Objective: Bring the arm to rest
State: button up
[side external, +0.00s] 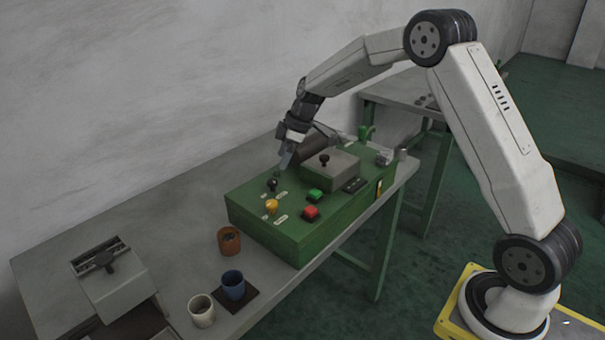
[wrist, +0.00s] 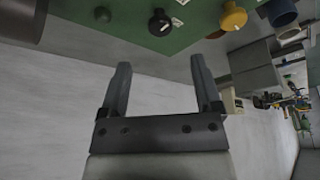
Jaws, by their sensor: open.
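My gripper (side external: 287,160) hangs over the back edge of the green control box (side external: 262,226), near its black knob (side external: 272,184). In the wrist view my gripper (wrist: 163,72) shows two fingers standing apart with nothing between them. The black knob (wrist: 159,22) and a yellow knob (wrist: 233,17) show beyond the fingertips in that view. The fingers look apart from the knobs. My arm is bent, with its elbow high above the bench.
The green box also carries a green button (side external: 315,195), a red button (side external: 311,212) and a grey block with a lever (side external: 330,168). An orange-brown cup (side external: 229,241), a blue cup (side external: 233,284) and a white cup (side external: 201,311) stand left of it. A grey device (side external: 113,281) stands further left.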

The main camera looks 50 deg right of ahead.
jog(key=shift+s+r, duration=0.1)
jog(key=shift+r, duration=0.2)
jog(key=s+a+f+m+h, duration=0.1)
jog(key=s+a+m, duration=0.1)
jog(key=s, duration=0.7)
jog(key=s+a+f+m+h, duration=0.1)
jog(key=s+a+m, duration=0.2)
jog(key=s, duration=0.6)
jog(key=s+a+f+m+h, duration=0.1)
jog(key=s+a+m, duration=0.2)
jog(key=s, duration=0.5)
jog(key=shift+s+a+m+g, duration=0.3)
jog(key=shift+s+m, duration=0.1)
jog(key=shift+m, duration=0.2)
jog(key=shift+c, duration=0.2)
